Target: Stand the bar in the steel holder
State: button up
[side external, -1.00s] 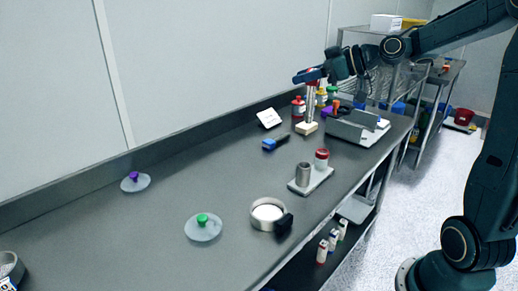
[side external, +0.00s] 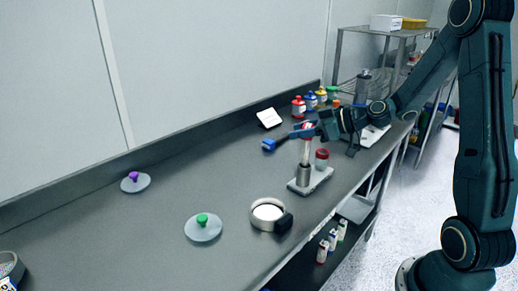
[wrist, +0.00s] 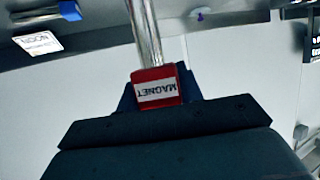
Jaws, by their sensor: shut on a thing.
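The bar (side external: 305,153) is a bright metal rod with a red head labelled MAGNET (wrist: 158,88). My gripper (side external: 307,129) is shut on this red head, and the rod hangs upright below it. In the wrist view the rod (wrist: 147,35) runs from the head to the top edge. The steel holder (side external: 303,175) is a short grey cylinder on a pale base plate (side external: 320,180). The bar is lined up over the holder, and its lower end meets the holder's top in the side view. I cannot tell whether the end is inside.
A red-topped container (side external: 322,159) stands beside the holder on the plate. A blue-handled brush (side external: 275,144), a white sign (side external: 269,117) and several bottles are behind. The left bench has wide free room.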

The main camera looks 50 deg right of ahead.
jog(key=shift+f, duration=0.55)
jog(key=shift+f, duration=2)
jog(key=o, duration=1.3)
jog(key=shift+c, duration=0.2)
jog(key=v, duration=0.7)
jog(key=shift+s+d, duration=0.15)
jog(key=shift+s, duration=0.05)
